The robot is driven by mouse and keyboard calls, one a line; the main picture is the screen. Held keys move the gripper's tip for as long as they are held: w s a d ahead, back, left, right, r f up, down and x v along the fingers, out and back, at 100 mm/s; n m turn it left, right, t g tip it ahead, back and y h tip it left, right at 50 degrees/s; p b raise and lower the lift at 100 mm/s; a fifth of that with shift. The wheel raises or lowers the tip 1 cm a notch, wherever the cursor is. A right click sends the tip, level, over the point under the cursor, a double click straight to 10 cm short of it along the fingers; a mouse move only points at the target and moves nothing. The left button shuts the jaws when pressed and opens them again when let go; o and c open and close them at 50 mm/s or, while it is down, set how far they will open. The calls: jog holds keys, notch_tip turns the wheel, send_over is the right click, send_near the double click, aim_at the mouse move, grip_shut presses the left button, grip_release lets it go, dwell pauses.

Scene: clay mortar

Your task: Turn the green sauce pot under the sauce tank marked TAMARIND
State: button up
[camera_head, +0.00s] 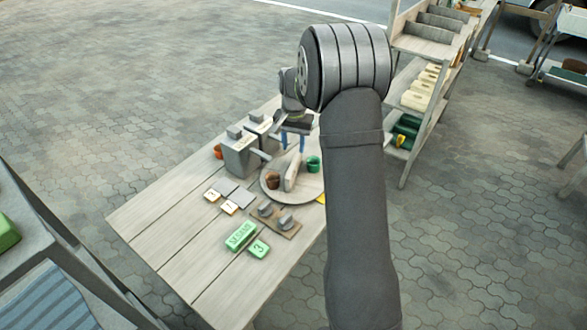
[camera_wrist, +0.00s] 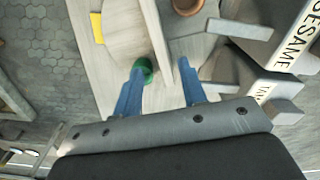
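The green sauce pot (camera_head: 313,163) stands on the round turntable (camera_head: 283,197), right of an upright divider (camera_head: 292,171). In the wrist view the green pot (camera_wrist: 146,66) is partly hidden by my left finger. My gripper (camera_head: 293,146) is open and empty over the turntable's far side. In the wrist view its blue fingertips (camera_wrist: 160,69) appear on either side of the divider (camera_wrist: 156,35). Two grey tanks stand left of the turntable. In the wrist view, one is marked SESAME (camera_wrist: 294,38); the other label shows only "TA" (camera_wrist: 264,91).
A brown pot (camera_head: 273,181) is on the divider's left side. An orange pot (camera_head: 218,152) is beside the near tank (camera_head: 240,157). The table's left side is clear.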

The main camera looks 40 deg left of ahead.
aim_at(293, 163)
notch_tip(293, 163, down, 11)
dwell(0.3)
grip_shut()
